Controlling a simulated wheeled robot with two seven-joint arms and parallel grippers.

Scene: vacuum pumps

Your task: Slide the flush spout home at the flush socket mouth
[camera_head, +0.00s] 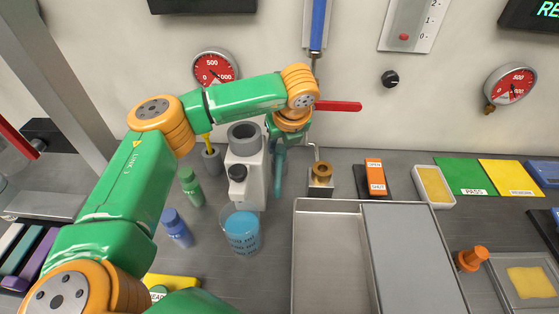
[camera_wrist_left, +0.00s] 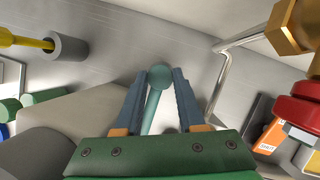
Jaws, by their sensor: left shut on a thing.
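My left gripper (camera_wrist_left: 160,84) is shut on a slim teal-green spout with a rounded end (camera_wrist_left: 160,74), which lies between its two fingers. In the head view the teal spout (camera_head: 279,175) hangs below my left wrist, just right of the white pump body (camera_head: 246,172). A brass fitting (camera_head: 321,171) on a small metal base stands right of the gripper, beside a thin bent pipe (camera_head: 313,149). The pipe also shows in the wrist view (camera_wrist_left: 224,75). I cannot tell which opening is the flush socket mouth. The right gripper is not in view.
A red lever (camera_head: 338,106) is close right of my left wrist. A blue beaker (camera_head: 242,231), green bottle (camera_head: 190,186) and blue bottle (camera_head: 176,226) stand left. A metal tray (camera_head: 330,257) lies in front, and an orange-black device (camera_head: 374,180) at right.

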